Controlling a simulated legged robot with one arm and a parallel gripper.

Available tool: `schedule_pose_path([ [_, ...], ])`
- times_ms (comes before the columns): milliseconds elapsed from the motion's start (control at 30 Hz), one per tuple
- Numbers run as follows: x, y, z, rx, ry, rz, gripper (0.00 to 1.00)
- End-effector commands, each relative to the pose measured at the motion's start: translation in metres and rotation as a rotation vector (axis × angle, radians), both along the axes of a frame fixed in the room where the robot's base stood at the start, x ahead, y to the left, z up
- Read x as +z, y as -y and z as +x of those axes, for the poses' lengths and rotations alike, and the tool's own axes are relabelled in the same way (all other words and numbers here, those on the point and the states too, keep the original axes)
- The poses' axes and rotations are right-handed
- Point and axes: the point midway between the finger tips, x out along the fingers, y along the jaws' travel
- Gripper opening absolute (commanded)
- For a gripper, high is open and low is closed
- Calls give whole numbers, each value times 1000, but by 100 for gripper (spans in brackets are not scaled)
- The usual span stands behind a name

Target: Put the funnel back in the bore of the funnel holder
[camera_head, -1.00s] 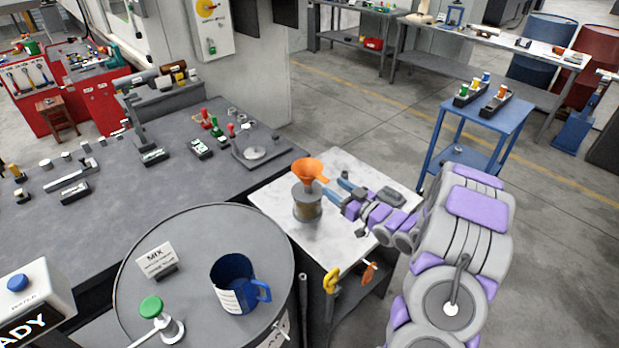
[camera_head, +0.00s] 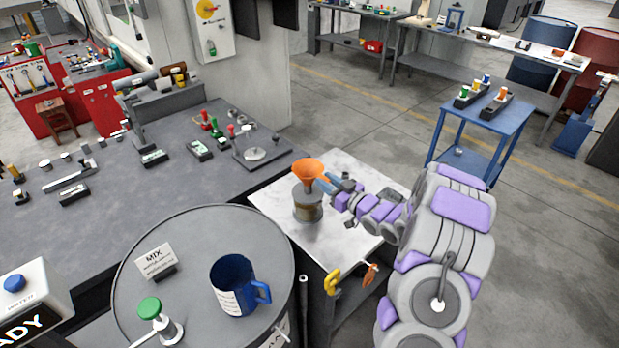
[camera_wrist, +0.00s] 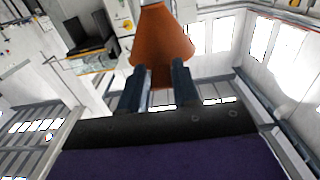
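The orange funnel (camera_head: 309,170) stands upright, mouth up, at the top of the funnel holder (camera_head: 308,208), a grey and brownish cylinder on the pale tabletop. I cannot tell how deep its stem sits in the bore. My gripper (camera_head: 325,182) comes from the right at the funnel's side, its two blue-grey fingers close together. In the wrist view the funnel (camera_wrist: 161,38) is just beyond the fingertips, and an orange part of it fills the narrow gap between my fingers (camera_wrist: 160,84). My gripper looks shut on the funnel's side tab. The bore is hidden in both views.
A grey barrel top (camera_head: 210,235) with a blue mug (camera_head: 233,285) and a MIX sign (camera_head: 157,258) is at the front left. A grey bench (camera_head: 110,215) with small parts lies left.

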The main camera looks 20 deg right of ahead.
Motion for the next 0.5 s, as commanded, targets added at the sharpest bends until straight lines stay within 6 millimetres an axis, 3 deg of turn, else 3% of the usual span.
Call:
schedule_pose_path([
  [300,0,0,0,0,0,0,0],
  [500,0,0,0,0,0,0,0],
])
